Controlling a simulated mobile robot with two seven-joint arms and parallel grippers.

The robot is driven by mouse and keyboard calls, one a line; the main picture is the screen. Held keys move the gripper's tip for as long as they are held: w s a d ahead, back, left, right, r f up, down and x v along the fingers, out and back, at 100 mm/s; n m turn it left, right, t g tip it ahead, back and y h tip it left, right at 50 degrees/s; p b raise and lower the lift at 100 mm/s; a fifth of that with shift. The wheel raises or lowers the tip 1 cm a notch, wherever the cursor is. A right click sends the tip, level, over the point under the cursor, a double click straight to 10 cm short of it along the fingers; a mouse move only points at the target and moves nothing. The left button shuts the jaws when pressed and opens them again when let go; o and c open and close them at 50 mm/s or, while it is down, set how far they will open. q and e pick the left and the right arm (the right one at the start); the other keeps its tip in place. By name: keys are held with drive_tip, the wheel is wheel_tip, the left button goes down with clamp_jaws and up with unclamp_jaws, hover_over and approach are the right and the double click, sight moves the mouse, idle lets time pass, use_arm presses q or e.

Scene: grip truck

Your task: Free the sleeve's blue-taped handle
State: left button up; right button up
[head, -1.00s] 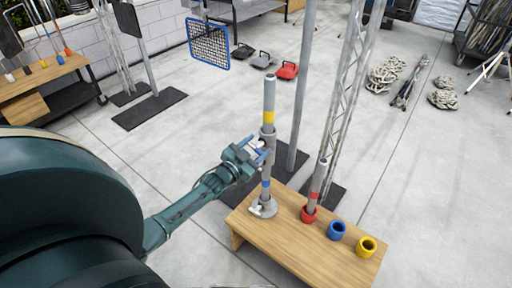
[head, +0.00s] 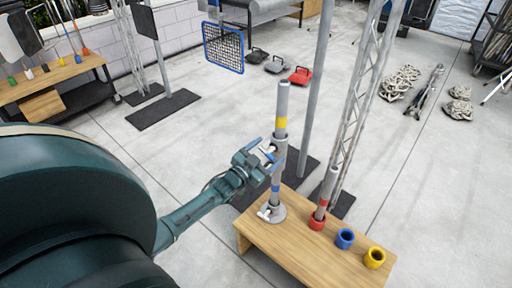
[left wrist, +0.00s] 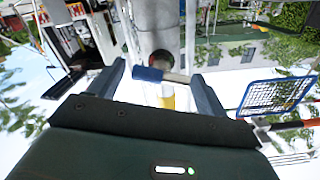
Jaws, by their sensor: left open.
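A grey upright post (head: 283,100) stands on the bench, with a yellow band (head: 281,122) near its top and a blue band (head: 276,188) lower down. A wider grey sleeve (head: 279,152) is around its middle. My left gripper (head: 268,156) is beside the sleeve, on its left. A pale T-shaped handle (head: 265,212) is at the post's base. My right gripper is not in view.
The wooden bench (head: 310,252) also carries a shorter post in a red cup (head: 317,223), a blue cup (head: 344,238) and a yellow cup (head: 374,257). A tall pole (head: 314,90) and a lattice truss (head: 357,95) rise close behind.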

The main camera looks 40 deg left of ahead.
use_arm(q)
drive_tip(key=s+a+p, duration=0.1)
drive_tip(key=s, duration=1.1)
drive_tip(key=shift+s, duration=0.35)
